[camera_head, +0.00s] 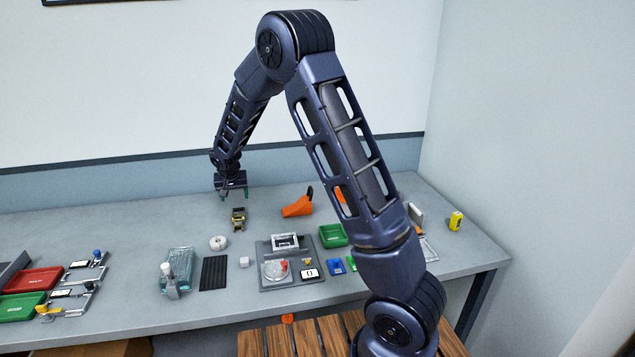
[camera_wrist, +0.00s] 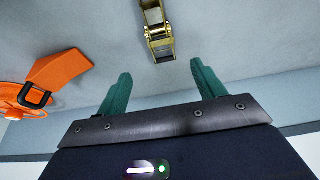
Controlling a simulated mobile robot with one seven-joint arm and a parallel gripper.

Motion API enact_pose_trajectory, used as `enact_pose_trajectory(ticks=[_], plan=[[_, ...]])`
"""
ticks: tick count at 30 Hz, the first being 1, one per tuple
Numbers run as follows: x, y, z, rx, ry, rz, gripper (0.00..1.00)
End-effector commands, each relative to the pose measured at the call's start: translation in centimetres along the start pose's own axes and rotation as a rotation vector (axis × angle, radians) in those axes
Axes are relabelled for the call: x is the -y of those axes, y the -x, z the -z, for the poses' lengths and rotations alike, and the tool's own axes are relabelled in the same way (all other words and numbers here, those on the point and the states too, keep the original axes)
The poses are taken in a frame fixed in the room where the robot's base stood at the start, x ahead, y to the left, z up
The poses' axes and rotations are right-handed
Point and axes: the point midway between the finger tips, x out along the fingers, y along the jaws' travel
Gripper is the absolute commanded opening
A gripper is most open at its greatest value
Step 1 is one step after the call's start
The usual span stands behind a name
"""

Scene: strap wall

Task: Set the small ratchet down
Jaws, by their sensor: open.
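The small ratchet (camera_head: 238,219) is a brass-coloured metal buckle lying on the grey table toward the back. It also shows in the wrist view (camera_wrist: 158,32) at the top middle, beyond my fingertips. My gripper (camera_head: 231,196) is above the table just behind the ratchet in the head view. In the wrist view its two green fingers (camera_wrist: 160,80) are spread wide with nothing between them. The ratchet is apart from both fingers.
An orange strap item (camera_head: 298,206) lies right of the ratchet; it shows at left in the wrist view (camera_wrist: 58,75). A white tape roll (camera_head: 218,243), a grey fixture (camera_head: 263,250) and a green tray (camera_head: 333,236) are nearer. The table left of the ratchet is clear.

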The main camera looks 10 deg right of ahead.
Motion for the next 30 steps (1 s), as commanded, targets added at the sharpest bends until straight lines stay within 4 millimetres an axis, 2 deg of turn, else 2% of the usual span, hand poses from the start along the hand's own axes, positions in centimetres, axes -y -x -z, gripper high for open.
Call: enact_pose_trajectory(ticks=[5, 14, 23, 30], plan=[[-3.0, 3.0, 0.7, 0.000, -0.017, 0.001, 0.69], [-12.2, 11.8, 0.1, 0.011, -0.041, 0.002, 0.69], [-20.4, 19.8, -3.1, 0.017, -0.052, 0.006, 0.69], [-25.9, 25.2, -7.4, 0.017, -0.051, 0.010, 0.69]])
